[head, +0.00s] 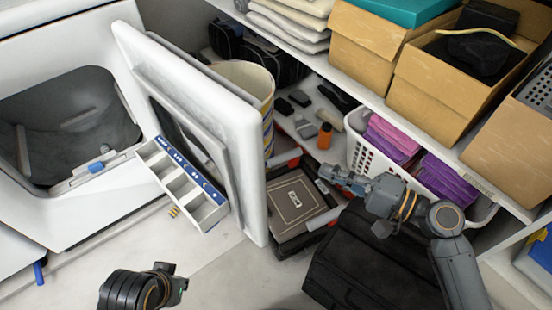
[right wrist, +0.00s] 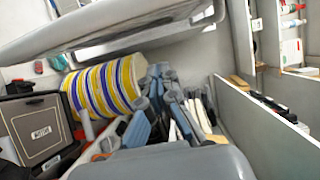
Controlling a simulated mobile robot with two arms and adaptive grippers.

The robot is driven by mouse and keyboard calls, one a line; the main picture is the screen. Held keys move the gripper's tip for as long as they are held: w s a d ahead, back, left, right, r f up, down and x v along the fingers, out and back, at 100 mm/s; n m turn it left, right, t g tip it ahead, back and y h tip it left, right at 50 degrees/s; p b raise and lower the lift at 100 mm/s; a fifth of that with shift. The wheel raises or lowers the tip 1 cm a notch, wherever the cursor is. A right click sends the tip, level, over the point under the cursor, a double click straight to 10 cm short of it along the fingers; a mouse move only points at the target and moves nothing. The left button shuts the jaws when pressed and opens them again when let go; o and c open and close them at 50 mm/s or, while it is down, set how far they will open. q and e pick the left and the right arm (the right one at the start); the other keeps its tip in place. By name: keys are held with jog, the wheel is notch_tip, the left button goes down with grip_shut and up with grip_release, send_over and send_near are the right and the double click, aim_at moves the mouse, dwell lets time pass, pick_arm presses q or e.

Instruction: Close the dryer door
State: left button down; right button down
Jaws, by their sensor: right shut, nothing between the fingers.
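The white dryer (head: 80,215) is on the left, its dark drum opening (head: 75,130) uncovered. Its door (head: 235,115) stands wide open, swung out to the right of the opening. My right gripper (head: 332,178) is shut and empty, to the right of the door and apart from it. In the right wrist view its fingers (right wrist: 160,80) show, with what appears to be the door (right wrist: 120,30) across the top. My left gripper (head: 172,278) is low at the front left, below the dryer, touching nothing visible; its fingers are too unclear to read.
A white compartment tray (head: 205,218) with a blue edge is between the opening and the door. Behind the door are a striped bin (head: 268,125), a dark case (head: 300,205) and an orange bottle (head: 325,135). A white basket (head: 362,150) and shelved boxes (head: 370,45) are right.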

jog(key=w+a+r, duration=0.1)
jog(key=w+a, duration=0.1)
jog(key=a, duration=0.9)
jog(key=shift+w+a+p, duration=0.2)
jog(key=shift+p, duration=0.15)
